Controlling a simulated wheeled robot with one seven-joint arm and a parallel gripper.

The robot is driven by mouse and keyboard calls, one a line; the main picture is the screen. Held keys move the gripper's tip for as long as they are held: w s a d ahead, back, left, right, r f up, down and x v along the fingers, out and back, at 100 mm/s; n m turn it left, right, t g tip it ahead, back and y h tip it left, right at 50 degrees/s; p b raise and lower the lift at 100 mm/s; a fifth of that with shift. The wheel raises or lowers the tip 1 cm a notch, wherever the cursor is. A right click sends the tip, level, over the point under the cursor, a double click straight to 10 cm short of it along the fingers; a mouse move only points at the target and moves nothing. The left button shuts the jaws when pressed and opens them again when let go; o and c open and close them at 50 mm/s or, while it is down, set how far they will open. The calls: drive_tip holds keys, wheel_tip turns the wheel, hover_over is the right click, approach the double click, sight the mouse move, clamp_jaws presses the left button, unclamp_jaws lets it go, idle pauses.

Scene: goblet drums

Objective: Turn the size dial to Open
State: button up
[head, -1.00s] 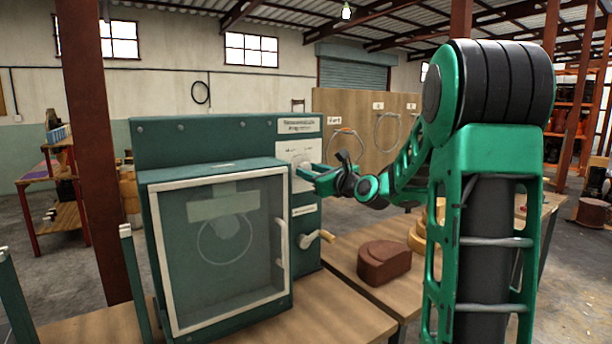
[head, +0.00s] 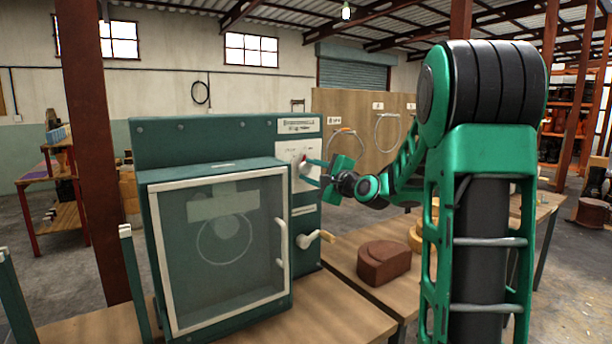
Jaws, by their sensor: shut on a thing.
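The size dial (head: 303,162) sits on a white plate (head: 290,150) at the upper right of the green machine's front panel. A small red mark shows at its top; the lettering around it is too small to read. My gripper (head: 307,170) reaches in from the right and is shut on the dial. Its fingers, one above the other, hide part of the dial. The gripper body is rolled to a tilt.
A clear-fronted guard door (head: 156,245) with a white frame stands left of the dial. A brown block (head: 384,263) lies on the bench to the right. Hoops hang on a wooden board (head: 360,105) behind.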

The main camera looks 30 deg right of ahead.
drive_tip(key=n, duration=0.7)
drive_tip(key=shift+a+f, duration=0.15)
drive_tip(key=shift+a, duration=0.15)
drive_tip(key=n, duration=0.6)
drive_tip(key=shift+f+n, duration=0.1)
drive_tip(key=shift+n, duration=0.3)
drive_tip(key=n, duration=0.4)
drive_tip(key=shift+d+n, duration=0.1)
drive_tip(key=shift+n, duration=2.3)
drive_tip(key=o, duration=1)
drive_tip(key=shift+o, duration=0.2)
drive_tip(key=shift+d, duration=0.1)
